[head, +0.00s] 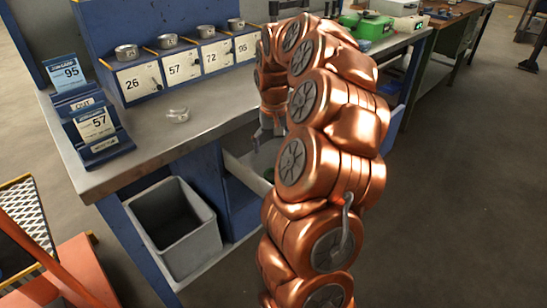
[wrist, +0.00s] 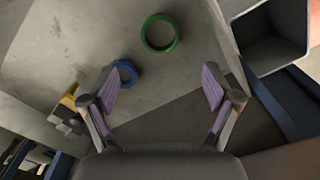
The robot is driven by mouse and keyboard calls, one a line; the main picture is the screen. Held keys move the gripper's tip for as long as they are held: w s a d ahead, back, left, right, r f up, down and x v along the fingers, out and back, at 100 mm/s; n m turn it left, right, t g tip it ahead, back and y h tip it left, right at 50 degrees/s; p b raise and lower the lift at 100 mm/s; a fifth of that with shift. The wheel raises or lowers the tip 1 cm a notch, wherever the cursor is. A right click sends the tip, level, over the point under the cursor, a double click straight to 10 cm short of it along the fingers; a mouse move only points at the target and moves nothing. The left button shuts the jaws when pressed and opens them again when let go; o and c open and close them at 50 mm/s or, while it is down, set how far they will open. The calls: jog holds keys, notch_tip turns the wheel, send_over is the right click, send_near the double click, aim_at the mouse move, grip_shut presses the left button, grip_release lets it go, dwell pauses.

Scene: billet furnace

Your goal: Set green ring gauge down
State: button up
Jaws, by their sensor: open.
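The green ring gauge (wrist: 145,38) lies flat on a pale grey surface in the wrist view, ahead of my gripper (wrist: 161,80). My gripper is open, with its two purple-padded fingers apart and nothing between them. The ring is clear of both fingertips. A blue ring (wrist: 133,76) lies nearer, beside the left fingertip and partly hidden by it. In the head view my gripper (head: 268,138) hangs by the bench's front side, partly hidden behind my copper arm. The green ring cannot be made out clearly there.
A grey bin (head: 175,232) stands under the bench (head: 150,150); a grey bin (wrist: 272,40) also shows at upper right in the wrist view. Numbered boxes (head: 190,62) and sign stands (head: 95,130) occupy the benchtop. Open floor (head: 460,200) lies to the right.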

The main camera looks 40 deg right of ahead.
jog(key=s+a+r+n, duration=0.2)
jog(key=s+a, duration=0.1)
jog(key=a, duration=0.7)
jog(key=s+a+r+n, duration=0.2)
jog(key=s+a+n, duration=0.1)
jog(key=a, duration=0.8)
jog(key=s+a+f+n+g, duration=0.1)
jog(key=s+a+f, duration=0.1)
jog(key=s+a, duration=0.3)
jog(key=s+a+f+n+g, duration=0.1)
jog(key=s+a, duration=0.4)
jog(key=s, duration=0.8)
jog(key=shift+s+a+f+g, duration=0.3)
jog(key=shift+a+f+g, duration=0.1)
jog(key=shift+f, duration=0.15)
notch_tip(320, 180, up, 21)
jog(key=t+p, duration=0.1)
jog(key=p, duration=1.8)
jog(key=shift+s+p, duration=0.2)
jog(key=shift+p, duration=0.15)
